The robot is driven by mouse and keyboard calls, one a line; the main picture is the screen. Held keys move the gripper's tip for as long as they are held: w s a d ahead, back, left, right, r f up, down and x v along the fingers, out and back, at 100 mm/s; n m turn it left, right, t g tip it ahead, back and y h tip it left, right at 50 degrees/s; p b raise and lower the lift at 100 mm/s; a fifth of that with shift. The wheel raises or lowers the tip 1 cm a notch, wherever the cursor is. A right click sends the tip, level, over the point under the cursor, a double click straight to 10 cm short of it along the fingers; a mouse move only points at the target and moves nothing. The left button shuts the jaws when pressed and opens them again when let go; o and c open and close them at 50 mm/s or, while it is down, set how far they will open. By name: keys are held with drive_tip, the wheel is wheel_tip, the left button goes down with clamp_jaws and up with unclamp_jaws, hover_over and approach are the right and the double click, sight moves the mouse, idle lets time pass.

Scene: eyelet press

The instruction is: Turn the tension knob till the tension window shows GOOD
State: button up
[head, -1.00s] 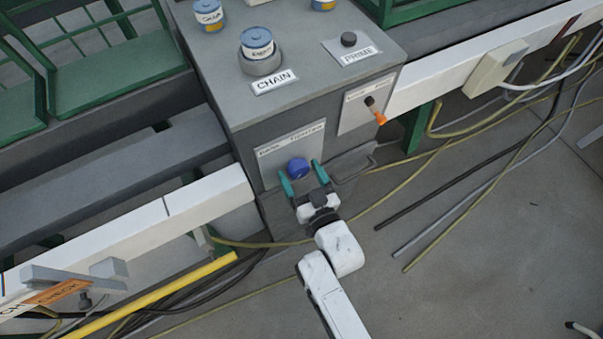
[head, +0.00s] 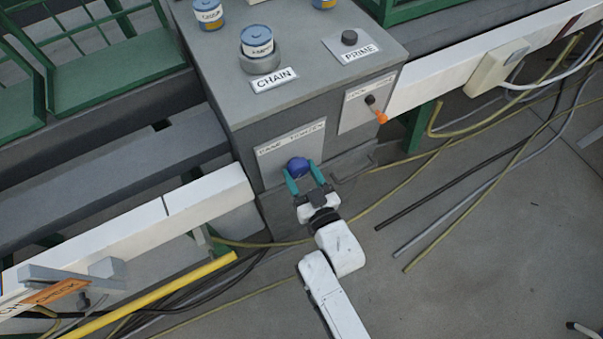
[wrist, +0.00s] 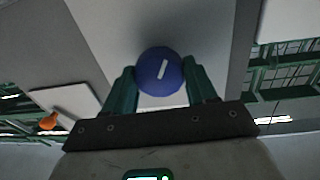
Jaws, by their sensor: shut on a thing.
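The blue round tension knob (head: 297,166) sits on a pale plate (head: 290,150) on the front of the grey cabinet; the plate's lettering is blurred. In the wrist view the knob (wrist: 160,72) faces me, with a short white mark tilted a little right of vertical. My gripper (head: 304,175) has its two teal fingers on either side of the knob, shut on it. In the wrist view the fingers (wrist: 160,82) flank the knob left and right. I cannot make out a tension window or its reading.
An orange-tipped lever (head: 380,116) sticks out to the right of the knob. The cabinet top (head: 225,85) carries blue-and-white cans, a CHAIN label (head: 273,80) and a black PRIME button (head: 349,37). Cables (head: 430,200) lie on the floor at right.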

drive_tip(key=n+b, duration=0.2)
drive_tip(key=n, duration=0.1)
drive_tip(key=shift+f+n, duration=0.2)
drive_tip(key=shift+n, duration=0.1)
drive_tip(key=shift+r+n+b, duration=0.1)
drive_tip(key=shift+n+b, duration=1.15)
drive_tip(key=shift+n, duration=0.35)
drive_tip(key=shift+y, duration=0.3)
drive_tip(key=o, duration=1)
drive_tip(key=shift+o, duration=0.2)
drive_tip(key=v, duration=1.1)
drive_tip(key=shift+p, duration=0.3)
drive_tip(key=shift+w, duration=0.1)
